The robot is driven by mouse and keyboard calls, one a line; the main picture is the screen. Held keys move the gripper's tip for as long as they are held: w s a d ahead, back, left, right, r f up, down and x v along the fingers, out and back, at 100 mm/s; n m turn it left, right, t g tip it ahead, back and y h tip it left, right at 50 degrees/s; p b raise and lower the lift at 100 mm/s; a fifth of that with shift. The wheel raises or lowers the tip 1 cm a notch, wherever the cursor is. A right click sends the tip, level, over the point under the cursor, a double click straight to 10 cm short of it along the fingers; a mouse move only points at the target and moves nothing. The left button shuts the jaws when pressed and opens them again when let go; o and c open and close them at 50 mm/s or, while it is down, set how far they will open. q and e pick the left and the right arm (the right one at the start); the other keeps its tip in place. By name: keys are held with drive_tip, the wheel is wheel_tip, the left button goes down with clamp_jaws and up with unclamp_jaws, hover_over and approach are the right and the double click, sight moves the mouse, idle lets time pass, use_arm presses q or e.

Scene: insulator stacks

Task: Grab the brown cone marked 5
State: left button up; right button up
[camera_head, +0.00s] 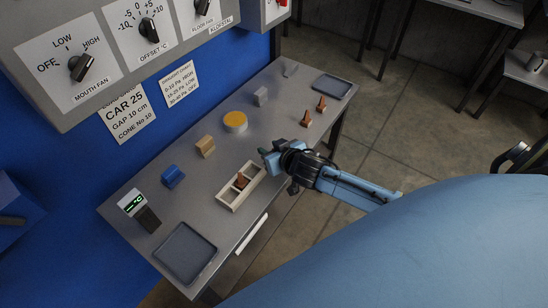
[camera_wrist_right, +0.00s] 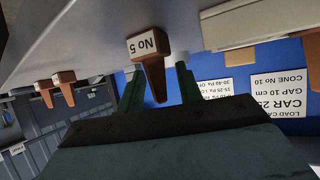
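The brown cone marked "No 5" (camera_wrist_right: 153,75) shows in the right wrist view, upside down in the picture, with its pale label facing the camera. It stands between the two fingers of my right gripper (camera_wrist_right: 159,88), which are open, with a visible gap on both sides. In the head view my right gripper (camera_head: 268,158) is over the front part of the table. No marked cone can be made out there, and the gripper may hide it. My left gripper is not in view.
Two brown cones (camera_head: 307,118) (camera_head: 322,103) stand farther right on the table (camera_head: 190,195). Another brown cone (camera_head: 241,181) is in a pale divided box (camera_head: 258,181) beside my gripper.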

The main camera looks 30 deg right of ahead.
clamp_jaws()
